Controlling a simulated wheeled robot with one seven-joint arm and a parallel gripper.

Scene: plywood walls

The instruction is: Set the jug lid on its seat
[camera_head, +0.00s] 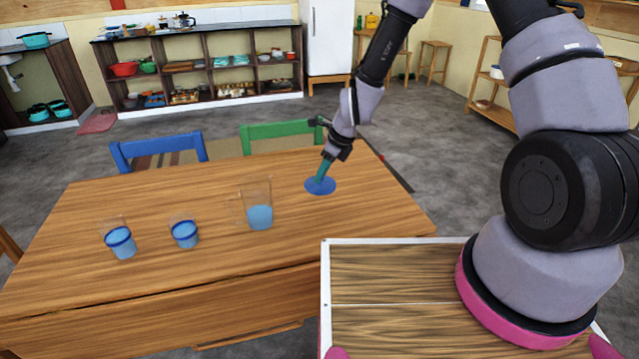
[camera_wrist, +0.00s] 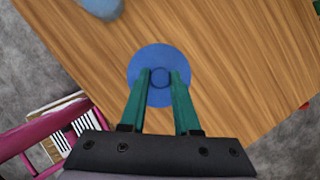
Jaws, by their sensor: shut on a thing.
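The jug lid (camera_head: 320,186) is a flat blue disc at the right part of the wooden table, to the right of the jug. My gripper (camera_head: 326,173) is over it, and its green fingers are closed on the knob at the lid's middle. The lid also shows in the wrist view (camera_wrist: 150,93), with the fingertips at either side of its round knob. Whether the lid rests on the table or is just above it, I cannot tell. The clear jug (camera_head: 260,203) stands upright with blue liquid in its lower part, its top open.
Two clear cups with blue bands, one (camera_head: 185,234) and another (camera_head: 120,242), stand left of the jug on the table (camera_head: 190,280). A blue chair (camera_head: 158,150) and a green chair (camera_head: 282,135) are behind it. Bare tabletop lies between jug and lid.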

